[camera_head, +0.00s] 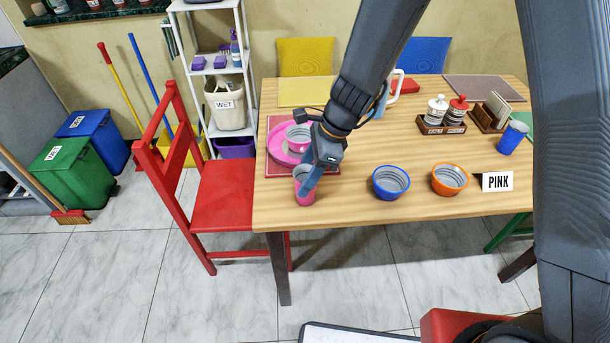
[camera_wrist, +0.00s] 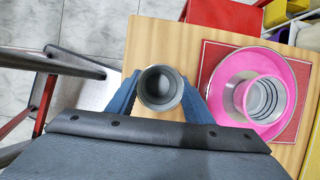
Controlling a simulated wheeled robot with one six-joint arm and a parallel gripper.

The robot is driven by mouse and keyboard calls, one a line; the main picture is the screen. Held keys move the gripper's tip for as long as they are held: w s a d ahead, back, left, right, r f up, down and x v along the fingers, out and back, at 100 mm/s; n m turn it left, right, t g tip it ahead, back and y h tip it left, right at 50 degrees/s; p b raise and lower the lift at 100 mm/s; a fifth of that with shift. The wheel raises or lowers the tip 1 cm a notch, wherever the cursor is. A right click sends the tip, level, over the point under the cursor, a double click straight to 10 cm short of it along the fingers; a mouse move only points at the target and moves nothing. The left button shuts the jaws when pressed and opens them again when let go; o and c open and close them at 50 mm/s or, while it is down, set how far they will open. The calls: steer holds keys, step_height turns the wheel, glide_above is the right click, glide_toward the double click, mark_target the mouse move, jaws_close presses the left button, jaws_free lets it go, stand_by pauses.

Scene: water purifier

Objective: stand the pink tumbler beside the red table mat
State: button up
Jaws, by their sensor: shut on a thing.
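The pink tumbler (camera_head: 303,196) is upright near the table's front left corner, just in front of the red table mat (camera_head: 275,170). I cannot tell whether its base touches the wood. My gripper (camera_head: 309,182) is shut on it, with blue fingers on either side. In the wrist view, the tumbler's grey inside (camera_wrist: 160,85) shows between the fingers of my gripper (camera_wrist: 161,97), apart from the red mat (camera_wrist: 296,128) to its right. A pink plate (camera_head: 279,151) with a pink bowl (camera_head: 298,135) on it covers much of the mat.
A red chair (camera_head: 221,192) is close to the table's left edge. Bare wood lies between the tumbler and the blue bowl.

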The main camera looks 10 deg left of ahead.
steer(key=o, duration=1)
steer(key=shift+f, duration=0.1)
steer(key=shift+o, duration=0.2)
steer(key=v, duration=1.2)
steer(key=s+d+n+h, duration=0.2)
steer(key=s+d+n, duration=0.3)
steer(key=d, duration=0.7)
steer(key=s+d+n+t+h, duration=0.1)
steer(key=s+d+n, duration=0.4)
steer(key=d+n, duration=0.5)
steer(key=shift+s+d+f+n+t+h+b, duration=0.2)
steer(key=shift+d+f+n+t+h+b, duration=0.15)
steer(key=shift+d+h, duration=0.45)
steer(key=shift+d, duration=0.2)
